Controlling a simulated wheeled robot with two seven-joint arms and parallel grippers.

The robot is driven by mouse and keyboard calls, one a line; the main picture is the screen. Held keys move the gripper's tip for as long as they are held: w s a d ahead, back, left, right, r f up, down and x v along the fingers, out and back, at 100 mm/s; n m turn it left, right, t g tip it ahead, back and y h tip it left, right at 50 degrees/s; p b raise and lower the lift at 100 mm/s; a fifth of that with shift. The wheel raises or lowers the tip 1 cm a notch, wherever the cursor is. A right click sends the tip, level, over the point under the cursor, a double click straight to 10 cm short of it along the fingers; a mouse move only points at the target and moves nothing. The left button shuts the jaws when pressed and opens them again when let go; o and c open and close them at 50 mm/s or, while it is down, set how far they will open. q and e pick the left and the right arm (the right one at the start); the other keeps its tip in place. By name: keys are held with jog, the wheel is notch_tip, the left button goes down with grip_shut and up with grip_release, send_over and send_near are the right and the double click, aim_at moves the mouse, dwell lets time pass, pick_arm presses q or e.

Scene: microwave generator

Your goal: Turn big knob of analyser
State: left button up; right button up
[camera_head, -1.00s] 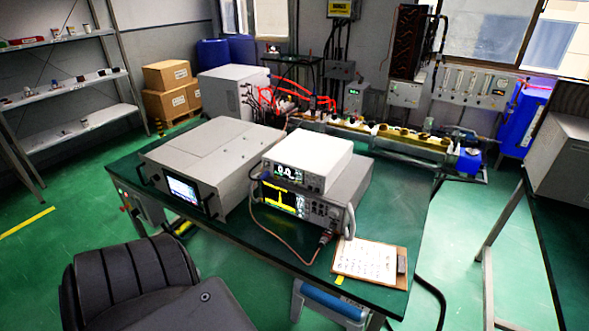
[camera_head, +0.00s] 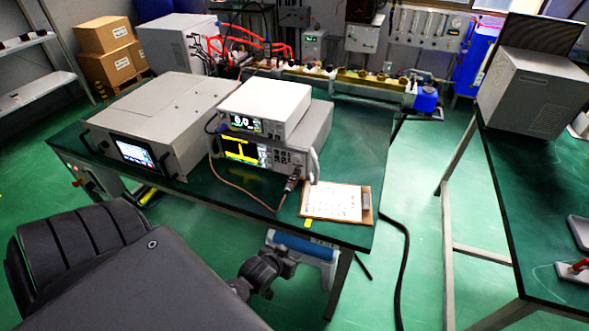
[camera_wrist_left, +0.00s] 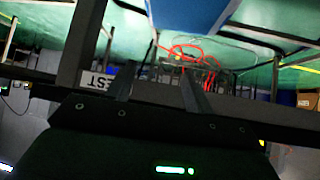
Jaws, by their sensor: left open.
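The analyser (camera_head: 315,140) is the grey instrument with a lit yellow trace on its screen, on the green table under a smaller white instrument (camera_head: 265,105). Its front panel (camera_head: 283,157) carries small controls at the right; the big knob is too small to make out clearly. A brown cable runs from the front. My left gripper (camera_head: 268,270) is dark and low in front of the table's front edge, well apart from the analyser. In the left wrist view its two fingers (camera_wrist_left: 157,85) are spread with nothing between them. My right gripper is not in view.
A wide grey instrument (camera_head: 165,115) with a screen stands left of the analyser. A clipboard (camera_head: 335,201) lies at the table's front right corner. A blue-and-white stool (camera_head: 300,245) is under the front edge. A second green table (camera_head: 540,190) stands at right.

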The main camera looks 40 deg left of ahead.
pick_arm(q)
jog(key=r, duration=0.2)
jog(key=w+a+r+t, duration=0.1)
jog(key=r, duration=0.2)
jog(key=w+r+t, duration=0.1)
jog(key=r, duration=0.2)
jog(key=shift+a+n, duration=0.2)
jog(key=shift+n, duration=0.2)
jog(key=n+t+y, duration=0.4)
jog(key=t, duration=0.2)
send_near(296, 162)
jog(key=p+x, duration=0.1)
jog(key=x, duration=0.7)
jog(key=shift+w+r+p, duration=0.1)
jog(key=shift+w+p, duration=0.1)
jog(key=shift+p, duration=0.1)
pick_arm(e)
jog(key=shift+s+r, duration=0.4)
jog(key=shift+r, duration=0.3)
pick_arm(q)
jog(key=c, duration=1)
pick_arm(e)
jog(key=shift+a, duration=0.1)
